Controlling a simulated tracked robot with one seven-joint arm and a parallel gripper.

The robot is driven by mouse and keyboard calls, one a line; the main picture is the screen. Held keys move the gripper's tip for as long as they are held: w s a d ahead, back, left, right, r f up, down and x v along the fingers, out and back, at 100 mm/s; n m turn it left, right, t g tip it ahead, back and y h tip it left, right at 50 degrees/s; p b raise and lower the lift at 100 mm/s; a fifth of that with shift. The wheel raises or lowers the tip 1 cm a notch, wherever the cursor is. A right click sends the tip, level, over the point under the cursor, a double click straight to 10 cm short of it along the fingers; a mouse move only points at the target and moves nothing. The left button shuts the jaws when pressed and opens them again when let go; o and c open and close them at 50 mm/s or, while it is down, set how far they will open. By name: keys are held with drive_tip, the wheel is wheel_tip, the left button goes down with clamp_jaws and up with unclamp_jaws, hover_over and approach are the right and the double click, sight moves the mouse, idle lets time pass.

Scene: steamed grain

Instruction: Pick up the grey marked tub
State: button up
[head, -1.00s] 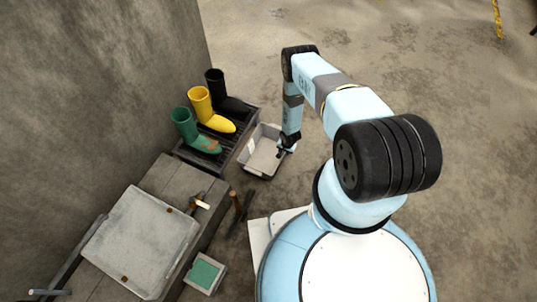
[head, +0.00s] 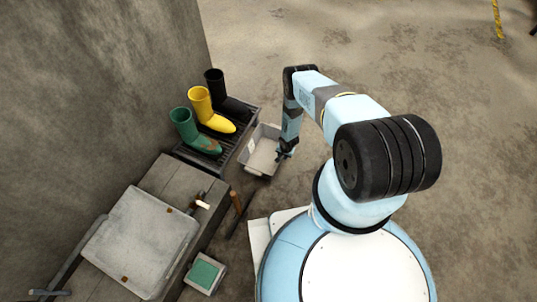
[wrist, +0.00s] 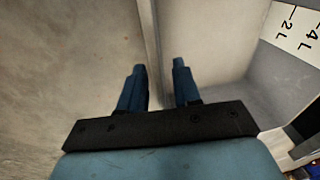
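The grey tub (head: 260,158) sits on the floor beside the boot rack in the head view, open side up. In the wrist view its pale inside (wrist: 207,40) fills the right half, with a white label marked 2 L and 4 L (wrist: 292,28) on a wall. My gripper (head: 284,155) is at the tub's right side in the head view. In the wrist view my gripper (wrist: 158,66) is open, with one blue finger on each side of the tub's rim. I cannot tell how far down the fingers reach or whether they touch the wall.
A dark rack (head: 248,133) with black, yellow and green boots stands left of the tub. The floor to the right is clear.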

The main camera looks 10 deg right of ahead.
clamp_jaws()
idle(1.2)
